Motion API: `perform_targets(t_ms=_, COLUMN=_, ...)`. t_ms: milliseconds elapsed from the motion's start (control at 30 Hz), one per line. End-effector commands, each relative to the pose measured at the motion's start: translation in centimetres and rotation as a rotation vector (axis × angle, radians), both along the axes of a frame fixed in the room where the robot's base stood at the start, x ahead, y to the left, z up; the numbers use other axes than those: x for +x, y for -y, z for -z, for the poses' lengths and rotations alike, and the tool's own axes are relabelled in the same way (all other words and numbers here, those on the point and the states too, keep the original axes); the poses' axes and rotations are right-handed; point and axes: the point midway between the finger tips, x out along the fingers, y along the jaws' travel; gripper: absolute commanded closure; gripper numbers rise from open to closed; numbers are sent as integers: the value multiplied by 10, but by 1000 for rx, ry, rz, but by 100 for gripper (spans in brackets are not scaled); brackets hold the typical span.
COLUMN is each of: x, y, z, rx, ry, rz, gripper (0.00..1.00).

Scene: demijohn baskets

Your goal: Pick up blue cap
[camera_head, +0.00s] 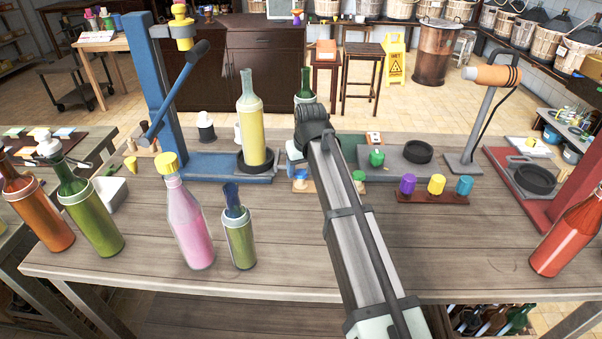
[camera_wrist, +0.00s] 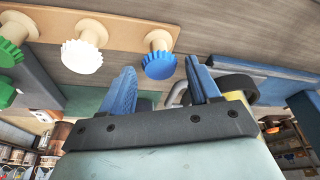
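A blue cap (camera_wrist: 159,65) with a ridged edge sits on a pale wooden peg of a light wooden board (camera_wrist: 118,25) in the wrist view. My gripper (camera_wrist: 160,64) is open, with one blue finger on each side of the cap in the picture. Nothing is between the fingers lower down, and the fingertips look short of the cap. In the head view, part of a blue cap (camera_head: 300,175) shows left of my arm. Another cap, teal-blue (camera_head: 464,186), stands at the right end of a brown rack (camera_head: 446,198).
On the light board are a white cap (camera_wrist: 82,57) and a green cap (camera_wrist: 10,53). A pink bottle (camera_head: 187,222) stands front left. The table's front middle is mostly clear.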

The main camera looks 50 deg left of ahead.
Motion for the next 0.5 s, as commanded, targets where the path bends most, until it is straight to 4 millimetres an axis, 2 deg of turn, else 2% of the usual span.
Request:
perform_targets(t_ms=67, x=0, y=0, z=0, rx=0, ry=0, rz=0, gripper=47)
perform_targets(t_ms=500, x=0, y=0, z=0, rx=0, ry=0, rz=0, gripper=89)
